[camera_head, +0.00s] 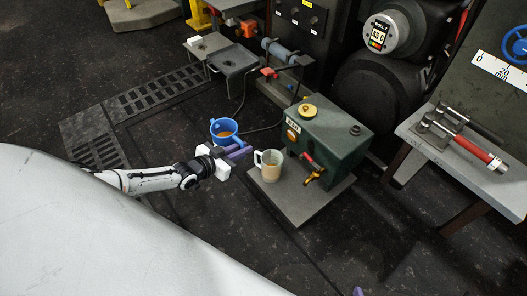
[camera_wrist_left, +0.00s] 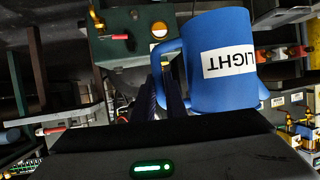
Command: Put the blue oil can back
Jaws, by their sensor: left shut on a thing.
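In the left wrist view the can (camera_wrist_left: 215,85) fills the upper right and carries a white label reading LIGHT, shown upside down. My left gripper (camera_head: 238,152) has purple fingers and is shut on the can's handle, which shows between the fingers in the wrist view (camera_wrist_left: 168,80). The can appears held off the floor, roughly upright. A small purple tip (camera_head: 357,291) at the bottom edge of the head view looks like part of my right gripper; its jaws are hidden.
A beige mug (camera_head: 270,167) stands on a grey plate (camera_head: 300,206) before a green tank (camera_head: 328,135) with a brass tap. A floor grating (camera_head: 160,92) lies behind left. A grey bench (camera_head: 480,172) with red-handled tools stands right. Dark floor is clear in front of the plate.

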